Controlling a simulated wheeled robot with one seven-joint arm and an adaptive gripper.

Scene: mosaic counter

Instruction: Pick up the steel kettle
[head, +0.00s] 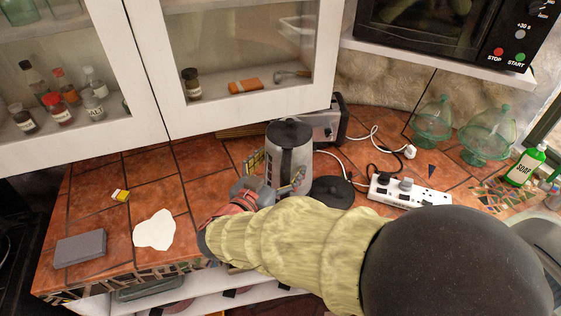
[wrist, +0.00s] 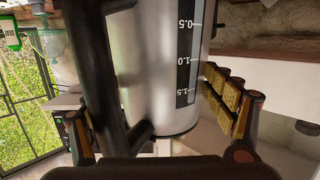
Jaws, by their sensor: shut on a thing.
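The steel kettle (head: 290,152) has a brushed metal body and a black lid, and is upright in the head view. My gripper (head: 273,174) is shut on it, one finger on each side of its body. In the wrist view the kettle (wrist: 160,60) fills the middle, with its black handle at left and a level scale facing me. My gripper's fingers (wrist: 155,105) flank it there. A round black base (head: 333,190) lies on the counter right of the kettle, not under it. I cannot tell how far the kettle is off the counter.
A toaster (head: 325,122) stands close behind the kettle, under glass-door cabinets (head: 150,70). A white power strip (head: 410,194) with plugs and cables lies to the right. Green glass jars (head: 484,140) and a soap bottle (head: 525,165) stand farther right.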

